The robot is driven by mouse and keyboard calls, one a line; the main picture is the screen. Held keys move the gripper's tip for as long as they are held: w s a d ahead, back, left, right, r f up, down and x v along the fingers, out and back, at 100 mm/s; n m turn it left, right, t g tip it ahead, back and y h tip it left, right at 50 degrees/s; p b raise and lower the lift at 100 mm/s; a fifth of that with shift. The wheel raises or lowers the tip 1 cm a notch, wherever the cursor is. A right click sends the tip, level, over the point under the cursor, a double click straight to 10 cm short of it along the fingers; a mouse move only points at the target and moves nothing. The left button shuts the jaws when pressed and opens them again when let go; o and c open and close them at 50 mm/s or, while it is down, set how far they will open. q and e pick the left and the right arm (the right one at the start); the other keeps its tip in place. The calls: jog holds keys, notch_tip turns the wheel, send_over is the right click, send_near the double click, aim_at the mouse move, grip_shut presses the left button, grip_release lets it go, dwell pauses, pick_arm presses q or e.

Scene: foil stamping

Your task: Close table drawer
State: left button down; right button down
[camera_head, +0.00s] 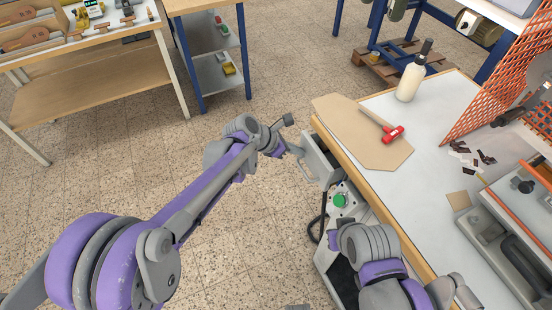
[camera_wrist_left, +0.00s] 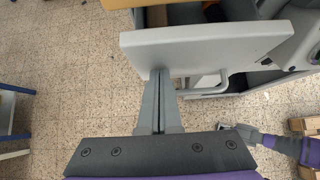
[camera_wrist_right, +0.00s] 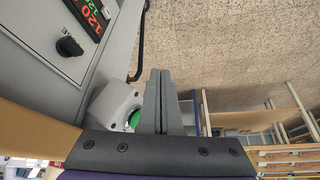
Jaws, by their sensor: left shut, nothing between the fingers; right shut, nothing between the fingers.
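The grey table drawer (camera_head: 320,165) sticks out from the left side of the workbench, open. Its grey front panel (camera_wrist_left: 205,48) and bar handle (camera_wrist_left: 205,86) show in the left wrist view, with part of the interior behind the panel. My left gripper (camera_head: 298,151) is shut and empty at the drawer front. In the left wrist view its fingertips (camera_wrist_left: 160,73) meet the panel's lower edge, left of the handle; contact is not certain. My right gripper (camera_wrist_right: 160,73) is shut and empty, near a grey box with a green button (camera_wrist_right: 133,120).
On the workbench (camera_head: 405,185) are a brown board (camera_head: 345,120), a red-headed hammer (camera_head: 392,133), a bottle (camera_head: 411,78) and a press (camera_head: 510,235). Open tiled floor (camera_head: 245,265) lies left of the bench.

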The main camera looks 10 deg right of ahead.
aim_at(306, 143)
pick_arm(q)
jog(key=d, duration=0.2)
jog(key=w+d, duration=0.1)
jog(key=d, duration=0.1)
jog(key=shift+w+d, duration=0.15)
jog(key=shift+w, duration=0.05)
jog(key=shift+d, duration=0.2)
pick_arm(e)
jog(key=shift+s+a+f, duration=0.1)
jog(key=shift+a+f, duration=0.05)
jog(key=shift+f, duration=0.15)
pick_arm(q)
jog(key=shift+w+r, duration=0.1)
